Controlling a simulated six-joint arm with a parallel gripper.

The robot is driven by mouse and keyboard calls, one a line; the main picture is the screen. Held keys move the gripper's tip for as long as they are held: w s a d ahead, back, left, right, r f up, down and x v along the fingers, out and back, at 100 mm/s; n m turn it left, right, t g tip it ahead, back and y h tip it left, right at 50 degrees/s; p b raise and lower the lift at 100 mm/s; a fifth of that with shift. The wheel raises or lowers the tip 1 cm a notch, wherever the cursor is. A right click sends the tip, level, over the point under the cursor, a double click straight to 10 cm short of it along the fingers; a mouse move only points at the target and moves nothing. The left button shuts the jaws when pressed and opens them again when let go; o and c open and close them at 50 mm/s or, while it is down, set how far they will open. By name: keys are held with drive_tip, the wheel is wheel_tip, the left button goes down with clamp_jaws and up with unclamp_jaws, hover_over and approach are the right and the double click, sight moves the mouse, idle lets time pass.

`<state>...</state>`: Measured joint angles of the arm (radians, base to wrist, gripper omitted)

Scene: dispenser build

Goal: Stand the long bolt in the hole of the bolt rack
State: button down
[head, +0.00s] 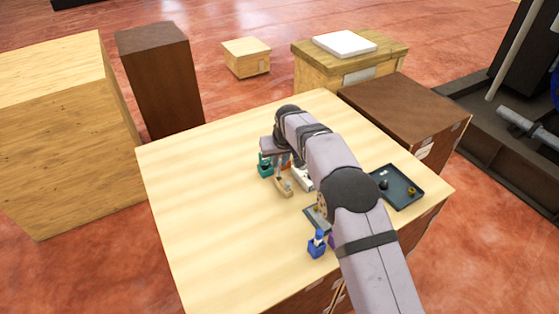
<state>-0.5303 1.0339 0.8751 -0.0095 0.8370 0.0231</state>
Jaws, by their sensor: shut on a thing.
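My gripper (283,164) is near the middle of the table, pointing down and shut on a thin thing. It looks like the long bolt, but it is too small and hidden to make out clearly. A small tan block (284,188) sits just below the gripper in the picture and may be the bolt rack; its hole cannot be made out. I cannot tell whether the held thing touches the block.
A teal piece (264,168) stands left of the gripper, a white piece (303,179) right of it. A blue bottle-like piece (317,245) is nearer the front. A dark tray (412,204) with small parts lies at the right. The table's left side (200,200) is clear.

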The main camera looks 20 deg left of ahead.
sight(279, 170)
drive_tip(key=shift+f+b, duration=1.15)
drive_tip(key=shift+f, duration=0.85)
idle(0.3)
drive_tip(key=c, duration=1.6)
unclamp_jaws()
drive_tip(key=shift+c, duration=0.2)
drive_tip(key=shift+r, duration=0.1)
drive_tip(key=shift+r+p, duration=2.45)
drive_tip(key=shift+r, duration=1)
